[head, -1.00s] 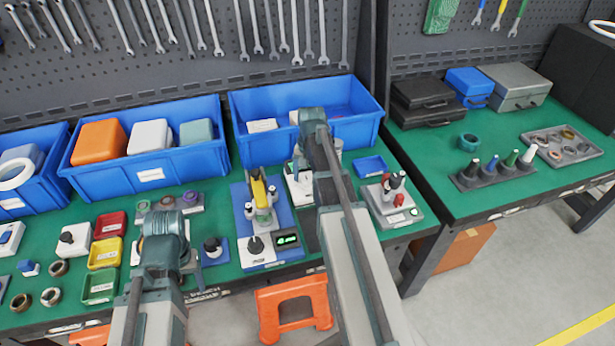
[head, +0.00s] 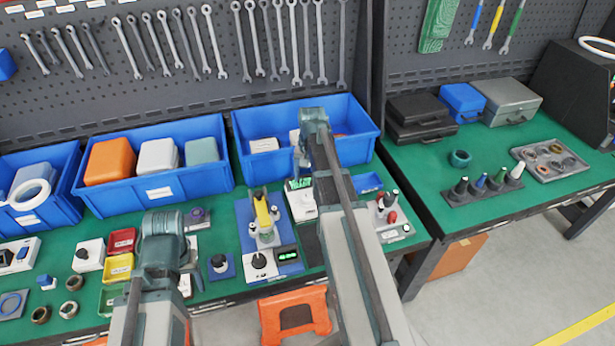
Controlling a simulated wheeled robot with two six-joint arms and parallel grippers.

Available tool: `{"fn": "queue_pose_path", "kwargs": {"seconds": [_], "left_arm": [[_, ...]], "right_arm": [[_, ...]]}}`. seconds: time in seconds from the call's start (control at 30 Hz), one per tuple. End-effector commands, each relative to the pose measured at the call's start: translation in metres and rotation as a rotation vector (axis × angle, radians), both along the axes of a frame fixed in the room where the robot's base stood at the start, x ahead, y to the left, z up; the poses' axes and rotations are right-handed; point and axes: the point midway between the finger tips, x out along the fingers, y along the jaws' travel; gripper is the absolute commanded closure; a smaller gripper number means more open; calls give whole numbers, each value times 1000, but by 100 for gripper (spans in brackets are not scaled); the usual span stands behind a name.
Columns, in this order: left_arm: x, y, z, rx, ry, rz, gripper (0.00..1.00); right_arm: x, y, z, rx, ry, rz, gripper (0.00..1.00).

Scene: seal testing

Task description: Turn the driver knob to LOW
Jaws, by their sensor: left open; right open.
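Several black knobs show, and their labels are too small to read. One black knob (head: 258,260) sits on a white box at the front of a blue-based station (head: 242,215) with a yellow tool and a lit green display (head: 288,256). Another knob (head: 219,261) stands on a small blue plate, and a third (head: 82,253) on a white box at left. I cannot tell which is the driver knob. My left gripper (head: 194,268) is open, mostly behind its arm, left of the small blue plate. My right gripper (head: 301,157) is open, partly hidden above the white device (head: 300,204).
Blue bins (head: 160,192) line the back of the green table. Red and yellow trays (head: 118,268) lie left of my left arm. A grey-based unit with red parts (head: 396,234) is at right. An orange stool (head: 295,312) stands in front.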

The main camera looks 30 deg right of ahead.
Motion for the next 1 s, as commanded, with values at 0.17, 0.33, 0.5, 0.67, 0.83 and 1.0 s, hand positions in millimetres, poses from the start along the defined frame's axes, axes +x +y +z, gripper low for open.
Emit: {"fn": "queue_pose_path", "kwargs": {"seconds": [0.17,0.33,0.5,0.67,0.83,1.0], "left_arm": [[0,0,35,0,0,-1,36],[0,0,49,0,0,-1,36],[0,0,50,0,0,-2,36],[0,0,49,0,0,-2,36],[0,0,49,0,0,-2,36],[0,0,49,0,0,-1,36]], "right_arm": [[-1,-1,35,0,0,0,24],[-2,-2,49,0,0,0,24],[-2,-2,50,0,0,0,24],[-2,-2,49,0,0,0,24],[-2,-2,49,0,0,0,24],[-2,-2,49,0,0,0,24]]}}
